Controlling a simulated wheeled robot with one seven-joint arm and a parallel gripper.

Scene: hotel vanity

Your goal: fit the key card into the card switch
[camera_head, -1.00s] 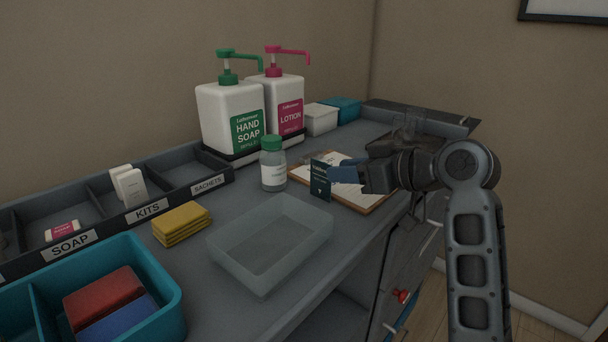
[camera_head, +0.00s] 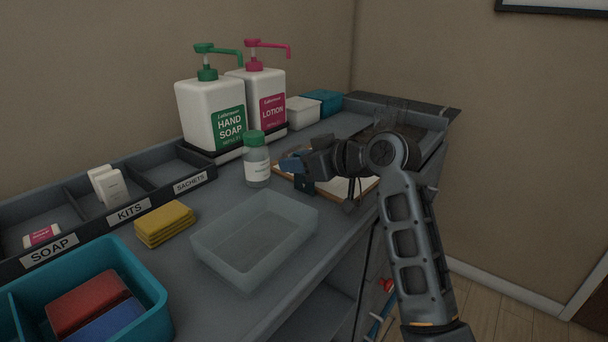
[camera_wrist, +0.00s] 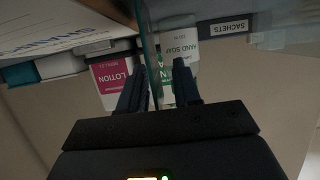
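The key card seems to be the thin dark teal upright sheet seen nearly edge-on in the wrist view (camera_wrist: 154,50). It stands between the two fingers of my gripper (camera_wrist: 158,92), with a visible gap at least on the right-hand finger's side. In the head view my gripper (camera_head: 296,172) is over the clipboard, just right of the green-capped bottle. There it hides most of the card, and only a small dark patch shows below the fingers. My gripper looks open. I cannot make out the card switch in either view.
The clipboard (camera_head: 350,190) lies under my gripper. The green-capped bottle (camera_head: 257,165) stands close on its left. Hand soap (camera_head: 212,115) and lotion (camera_head: 266,100) dispensers stand behind. A clear tray (camera_head: 255,240), yellow sponges (camera_head: 164,222) and a teal bin (camera_head: 150,290) lie nearer.

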